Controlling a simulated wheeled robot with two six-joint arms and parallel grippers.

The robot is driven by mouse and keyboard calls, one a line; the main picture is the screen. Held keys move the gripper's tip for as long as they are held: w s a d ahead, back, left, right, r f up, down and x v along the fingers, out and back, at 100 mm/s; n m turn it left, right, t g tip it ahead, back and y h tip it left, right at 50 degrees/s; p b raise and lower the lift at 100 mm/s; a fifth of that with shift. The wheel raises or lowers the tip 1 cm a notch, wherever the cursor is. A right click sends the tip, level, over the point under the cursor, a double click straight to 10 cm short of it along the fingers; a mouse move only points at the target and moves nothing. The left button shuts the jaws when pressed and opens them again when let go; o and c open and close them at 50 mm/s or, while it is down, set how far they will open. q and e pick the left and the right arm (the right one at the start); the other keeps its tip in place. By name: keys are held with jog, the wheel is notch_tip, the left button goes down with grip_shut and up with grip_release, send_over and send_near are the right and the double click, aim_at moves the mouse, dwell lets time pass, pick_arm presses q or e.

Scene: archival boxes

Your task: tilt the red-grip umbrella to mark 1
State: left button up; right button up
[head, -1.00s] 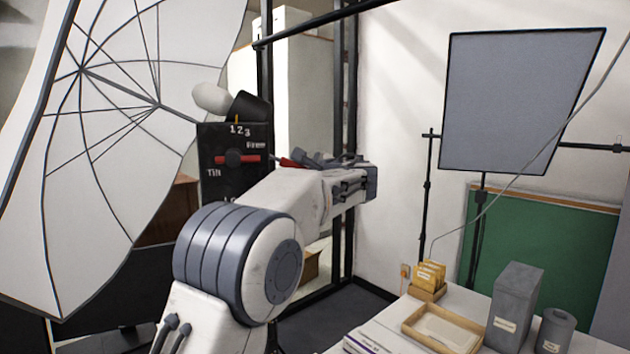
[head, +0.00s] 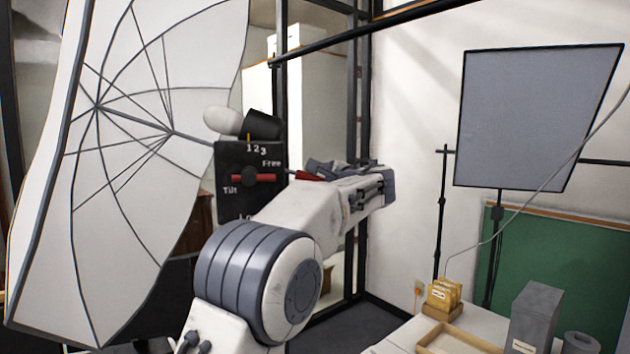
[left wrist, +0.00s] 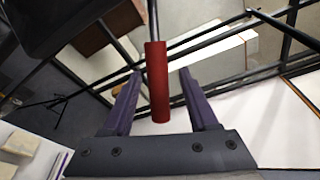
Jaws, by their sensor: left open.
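The white umbrella (head: 140,215), with dark ribs, fills the left of the head view. Beside it a black panel (head: 236,205) carries the digits 1 2 3 and the words Tilt and Free. A thin yellow pointer (head: 249,137) stands at the panel's top, near the 1. A red bar (head: 268,178) lies level across the panel's dark knob. The red grip (head: 306,176) sticks out right of the panel. In the left wrist view the red grip (left wrist: 157,85) stands between the fingers of my left gripper (left wrist: 157,100), open with gaps at both sides. My right gripper is not in view.
A grey reflector panel (head: 535,118) stands at right before a green board (head: 540,260). A white table (head: 480,317) at lower right holds yellow folders (head: 443,293), a tray (head: 455,342) and grey containers (head: 535,315). Dark rails (head: 365,75) frame the back.

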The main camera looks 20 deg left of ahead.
pick_arm(q)
jog(key=shift+s+d, duration=0.25)
jog(key=shift+d, duration=0.05)
jog(key=b+v, duration=0.4)
jog(key=v, duration=0.5)
jog(key=shift+s+d+b, duration=0.25)
jog(key=shift+s+b, duration=0.05)
jog(key=shift+b, duration=0.1)
jog(key=shift+r, duration=0.1)
